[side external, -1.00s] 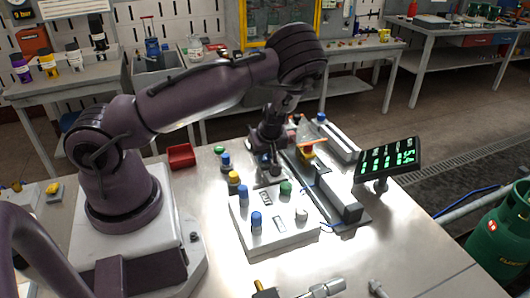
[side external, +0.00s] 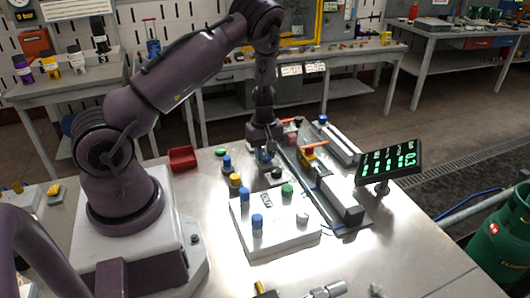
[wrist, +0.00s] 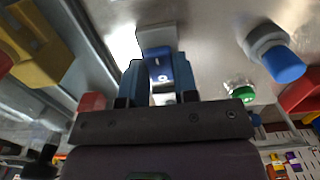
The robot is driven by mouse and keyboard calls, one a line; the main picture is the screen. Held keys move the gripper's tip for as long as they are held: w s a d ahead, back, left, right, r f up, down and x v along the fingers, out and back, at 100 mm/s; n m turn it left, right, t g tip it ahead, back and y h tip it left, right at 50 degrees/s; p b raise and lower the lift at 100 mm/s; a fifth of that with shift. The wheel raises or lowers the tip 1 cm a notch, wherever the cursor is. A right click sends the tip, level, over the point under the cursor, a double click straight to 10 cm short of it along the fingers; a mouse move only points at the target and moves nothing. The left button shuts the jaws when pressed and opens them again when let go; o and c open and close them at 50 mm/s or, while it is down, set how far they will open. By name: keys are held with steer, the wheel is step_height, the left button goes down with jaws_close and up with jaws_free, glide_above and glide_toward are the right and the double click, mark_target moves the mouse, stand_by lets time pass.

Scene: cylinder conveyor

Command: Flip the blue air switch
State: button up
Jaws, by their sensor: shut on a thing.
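My gripper (side external: 263,150) points straight down beside the left side of the conveyor (side external: 345,203), low over the table. In the wrist view, its two fingers (wrist: 158,85) are closed around a blue part with a white mark, which I take to be the blue air switch (wrist: 184,72). A grey piece (wrist: 156,37) sits just beyond the fingertips. In the side view the blue part is small and mostly hidden by the fingers. Which way the switch is turned cannot be told.
A white control box (side external: 275,236) with blue, green and white knobs stands in front of my gripper. Loose capped cylinders and a red tray (side external: 182,158) are to the left. A display on a stand (side external: 389,160) is at the right.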

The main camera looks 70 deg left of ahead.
mark_target(264, 155)
steer(key=o, duration=0.9)
steer(key=r, duration=1.3)
steer(key=shift+a, duration=0.3)
steer(key=s+d+r+m+t, duration=0.2)
steer(key=s+d+r+m, duration=0.2)
steer(key=d+r+m, duration=0.2)
steer(key=s+d+r+m+t, duration=0.1)
steer(key=s+d+r+m, duration=0.4)
steer(key=d, duration=0.4)
steer(key=s+d+r+m+t, duration=0.2)
steer(key=s+d+r+m, duration=0.3)
steer(key=d+r+m, duration=0.2)
steer(key=shift+s+d+r+t, duration=0.2)
steer(key=shift+d+r+t, duration=0.1)
steer(key=shift+d+r, duration=0.6)
